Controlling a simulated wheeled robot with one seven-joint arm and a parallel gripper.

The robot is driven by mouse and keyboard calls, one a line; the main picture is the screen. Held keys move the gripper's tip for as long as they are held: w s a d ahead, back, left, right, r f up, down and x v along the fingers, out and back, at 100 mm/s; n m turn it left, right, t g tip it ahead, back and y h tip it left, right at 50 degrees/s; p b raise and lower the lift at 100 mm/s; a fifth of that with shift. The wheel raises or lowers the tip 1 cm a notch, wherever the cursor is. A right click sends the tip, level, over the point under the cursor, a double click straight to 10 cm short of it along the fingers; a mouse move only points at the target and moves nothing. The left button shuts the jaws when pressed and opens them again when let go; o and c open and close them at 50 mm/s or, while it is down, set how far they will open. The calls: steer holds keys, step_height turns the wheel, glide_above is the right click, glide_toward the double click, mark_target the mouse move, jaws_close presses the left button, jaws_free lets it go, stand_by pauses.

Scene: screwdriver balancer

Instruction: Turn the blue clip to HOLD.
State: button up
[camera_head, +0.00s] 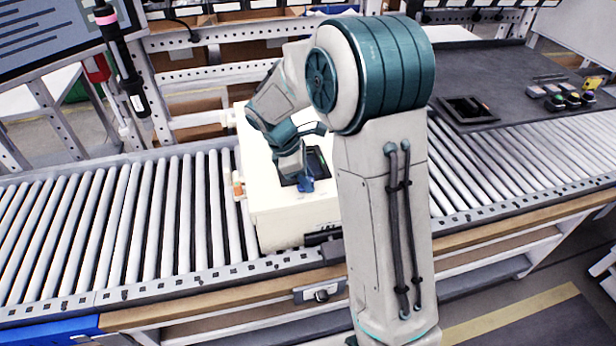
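A small blue part (304,185), which looks like the blue clip, shows at the front edge of a dark recess in the top of a cream box. It is small, and I cannot read any HOLD mark or tell which way it is turned. My gripper (292,172) points down over the recess, right beside the blue part. I cannot tell whether it touches the part. The fingertips are too small and partly hidden to show whether they are open or shut.
The cream box (285,228) sits on the roller conveyor (120,225). A black screwdriver-like tool (122,60) hangs at the left. A dark worktop (480,80) with a tray and coloured buttons (570,97) is at the right. My arm hides the box's right side.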

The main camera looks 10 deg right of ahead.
steer(key=shift+d+f, duration=0.15)
steer(key=shift+f, duration=0.1)
jaws_close()
